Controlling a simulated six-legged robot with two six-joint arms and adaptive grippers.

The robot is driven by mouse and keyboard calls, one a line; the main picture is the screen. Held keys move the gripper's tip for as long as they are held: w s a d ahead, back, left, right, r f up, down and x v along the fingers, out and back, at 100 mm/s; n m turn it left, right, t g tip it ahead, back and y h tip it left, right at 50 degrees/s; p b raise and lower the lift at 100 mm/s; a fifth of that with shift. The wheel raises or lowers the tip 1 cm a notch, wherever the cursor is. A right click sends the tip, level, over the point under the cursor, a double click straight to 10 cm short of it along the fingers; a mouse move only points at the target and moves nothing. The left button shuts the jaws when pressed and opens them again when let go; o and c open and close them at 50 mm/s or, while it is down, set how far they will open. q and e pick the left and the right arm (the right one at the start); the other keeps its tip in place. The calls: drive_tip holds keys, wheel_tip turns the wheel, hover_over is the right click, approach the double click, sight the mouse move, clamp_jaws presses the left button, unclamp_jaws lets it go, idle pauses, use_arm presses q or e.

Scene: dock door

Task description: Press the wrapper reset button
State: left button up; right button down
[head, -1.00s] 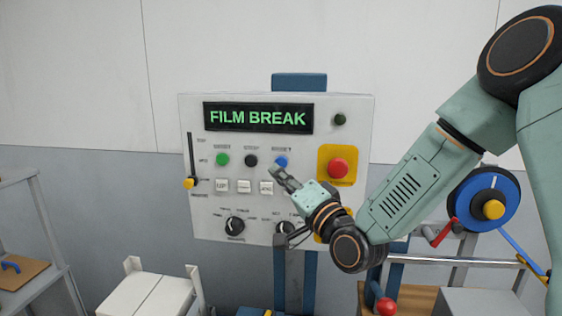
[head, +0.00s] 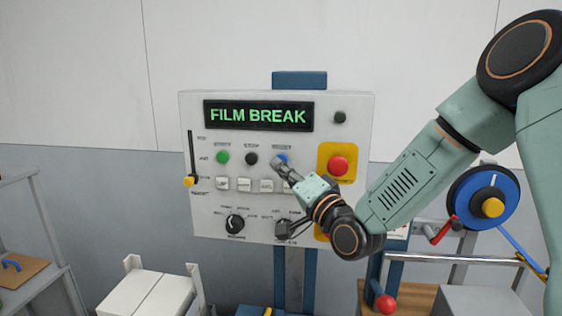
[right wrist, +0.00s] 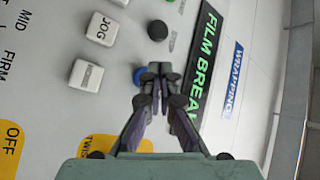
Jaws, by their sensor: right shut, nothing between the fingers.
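The control panel (head: 330,215) shows "FILM BREAK" on its display (head: 258,116). The blue button (head: 282,157), under a small label I cannot read for certain, is in the upper row, right of a black button (head: 251,158) and a green button (head: 222,158). My right gripper (head: 279,163) is shut and empty, its tips over the lower part of the blue button in the head view. In the right wrist view the shut fingertips (right wrist: 160,70) are right beside the blue button (right wrist: 139,76) and partly cover it. I cannot tell whether they touch. My left gripper is not in view.
A red mushroom button (head: 338,166) on a yellow plate is right of the blue button. White keys (head: 244,185) and knobs (head: 235,224) lie below. A slider (head: 189,181) is at the left. A blue wheel (head: 470,202) stands right of the panel.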

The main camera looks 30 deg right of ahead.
drive_tip(key=shift+w+d, duration=0.1)
drive_tip(key=shift+w, duration=0.05)
idle(0.7)
drive_tip(key=shift+w+d, duration=0.2)
drive_tip(key=shift+w, duration=0.1)
drive_tip(key=shift+w+d, duration=0.3)
drive_tip(key=shift+w, duration=0.05)
idle(0.9)
drive_tip(key=shift+s+a, duration=0.55)
drive_tip(key=shift+s, duration=0.2)
drive_tip(key=shift+s+a+b, duration=0.25)
drive_tip(key=shift+s+a, duration=0.55)
drive_tip(key=shift+s, duration=0.2)
drive_tip(key=shift+s+a+b, duration=0.2)
drive_tip(key=shift+s+a, duration=0.55)
drive_tip(key=shift+s, duration=0.25)
